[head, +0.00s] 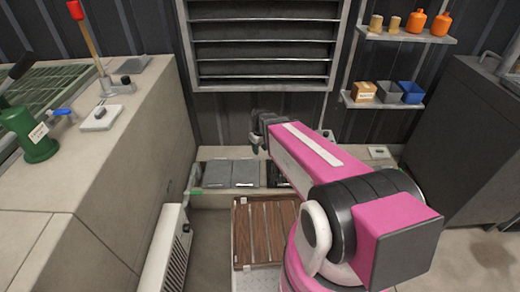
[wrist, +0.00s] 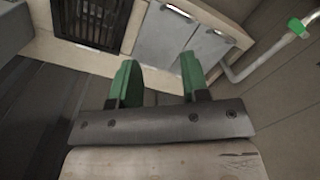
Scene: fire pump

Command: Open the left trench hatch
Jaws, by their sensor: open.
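Two grey trench hatch panels lie side by side and look shut in the low ledge at the back wall. The left hatch (head: 217,174) is at the left end, and the other hatch (head: 245,173) is beside it. In the wrist view, which is turned around, the left hatch (wrist: 208,48) is on the right and the other hatch (wrist: 163,38) is left of it. Each has a small bar handle at its edge. My gripper (head: 257,143) is above and in front of the ledge. Its green fingers (wrist: 158,68) are apart with nothing between them, not touching the hatches.
A dark grate (wrist: 93,20) adjoins the hatches. A pipe with a green end (wrist: 297,27) runs by the left hatch. A wooden slatted platform (head: 265,228) lies in front of the ledge. A white panel radiator (head: 170,245) and a concrete block (head: 110,170) stand on the left.

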